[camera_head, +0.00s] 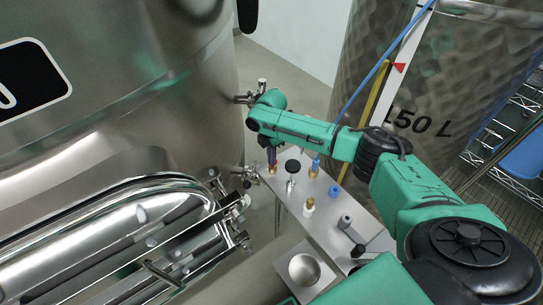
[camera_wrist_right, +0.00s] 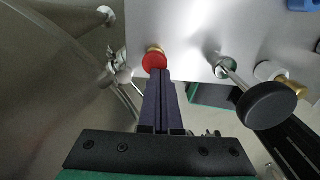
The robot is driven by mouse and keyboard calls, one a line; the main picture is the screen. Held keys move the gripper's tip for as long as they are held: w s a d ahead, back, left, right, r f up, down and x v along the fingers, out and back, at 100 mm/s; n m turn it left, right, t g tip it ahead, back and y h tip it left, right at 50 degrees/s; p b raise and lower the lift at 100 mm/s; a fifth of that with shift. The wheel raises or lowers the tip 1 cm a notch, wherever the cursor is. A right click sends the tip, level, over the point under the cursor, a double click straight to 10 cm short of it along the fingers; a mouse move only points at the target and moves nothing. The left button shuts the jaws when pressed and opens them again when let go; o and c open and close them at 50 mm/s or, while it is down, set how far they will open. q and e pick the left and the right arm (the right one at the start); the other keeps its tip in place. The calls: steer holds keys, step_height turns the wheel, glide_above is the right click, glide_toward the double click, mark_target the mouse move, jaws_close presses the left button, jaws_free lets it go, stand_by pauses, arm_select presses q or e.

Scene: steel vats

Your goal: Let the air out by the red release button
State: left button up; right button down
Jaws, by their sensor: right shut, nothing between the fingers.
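The red release button (camera_wrist_right: 154,61) shows in the right wrist view as a round red cap on a brass collar, on the steel panel. In the head view its brass collar (camera_head: 272,172) shows at the panel's far left corner, and the cap is mostly hidden by my fingers. My right gripper (camera_head: 271,158) points down over it, fingers shut and empty. In the right wrist view the shut fingertips (camera_wrist_right: 161,76) overlap the near edge of the red cap; I cannot tell whether they touch it. My left gripper is not in view.
A black knob on a stem (camera_wrist_right: 268,105) stands right of the button. The steel panel (camera_head: 325,228) also bears blue and white fittings and a grey handle (camera_head: 346,222). A large vat (camera_head: 130,90) stands left, another vat (camera_head: 480,75) right. A blue hose (camera_head: 375,72) runs down to the panel.

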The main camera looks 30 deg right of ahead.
step_height(320, 180, down, 2)
steer(key=shift+s+f, duration=0.1)
stand_by(0.4)
steer(key=shift+s, duration=0.2)
stand_by(7.2)
